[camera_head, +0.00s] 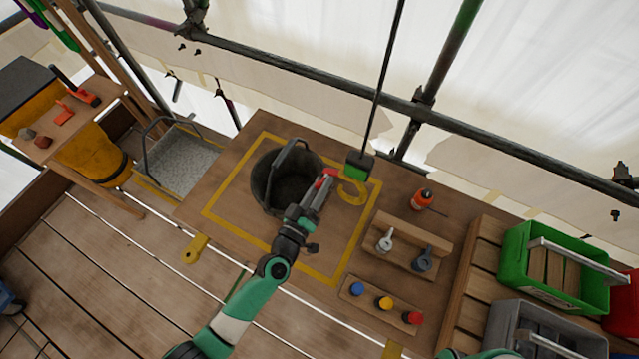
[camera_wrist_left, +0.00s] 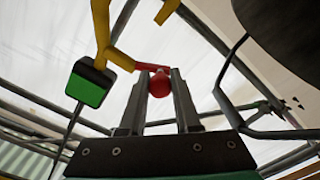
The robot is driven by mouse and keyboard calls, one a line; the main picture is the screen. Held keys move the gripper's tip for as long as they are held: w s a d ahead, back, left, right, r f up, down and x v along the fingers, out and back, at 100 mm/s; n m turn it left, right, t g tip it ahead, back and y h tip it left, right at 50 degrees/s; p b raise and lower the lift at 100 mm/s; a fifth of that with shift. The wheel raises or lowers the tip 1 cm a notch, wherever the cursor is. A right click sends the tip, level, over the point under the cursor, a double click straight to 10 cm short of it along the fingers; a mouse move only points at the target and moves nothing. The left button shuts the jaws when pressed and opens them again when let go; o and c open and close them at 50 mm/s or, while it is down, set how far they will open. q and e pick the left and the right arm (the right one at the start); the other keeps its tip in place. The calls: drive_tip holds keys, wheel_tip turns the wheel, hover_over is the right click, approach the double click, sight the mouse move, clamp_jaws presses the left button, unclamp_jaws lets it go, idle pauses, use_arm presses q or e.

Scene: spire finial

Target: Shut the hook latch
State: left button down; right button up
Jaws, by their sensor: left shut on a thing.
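The yellow hook (camera_head: 352,193) hangs under a green and black block (camera_head: 359,164) on a dark cable, right of the black bucket (camera_head: 262,181). In the left wrist view the hook (camera_wrist_left: 121,58) and block (camera_wrist_left: 90,82) are at upper left. The red latch (camera_wrist_left: 147,67) sticks out sideways from the hook and ends in a red ball knob (camera_wrist_left: 160,85). My left gripper (camera_head: 323,183) is shut on this knob, between its two fingers. Whether the latch touches the hook tip is not clear. My right gripper is out of view.
A yellow taped outline (camera_head: 222,190) marks the table.

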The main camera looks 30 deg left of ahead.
use_arm(q)
drive_tip(key=n, duration=0.1)
drive_tip(key=f+n, duration=0.1)
drive_tip(key=n, duration=0.1)
drive_tip(key=shift+d+b, duration=0.3)
drive_tip(key=shift+d+f+n+b, duration=0.2)
drive_tip(key=shift+d+n, duration=0.3)
drive_tip(key=shift+n, duration=1.1)
drive_tip(key=shift+d+f+n+b, duration=0.2)
drive_tip(key=shift+d+n, duration=0.3)
drive_tip(key=shift+n, duration=1.1)
drive_tip(key=shift+d+f+n+b, duration=0.15)
drive_tip(key=shift+d+n, duration=0.35)
drive_tip(key=shift+n, duration=1.1)
drive_tip(key=shift+r, duration=0.1)
drive_tip(key=c, duration=0.6)
unclamp_jaws()
drive_tip(key=shift+s, duration=0.1)
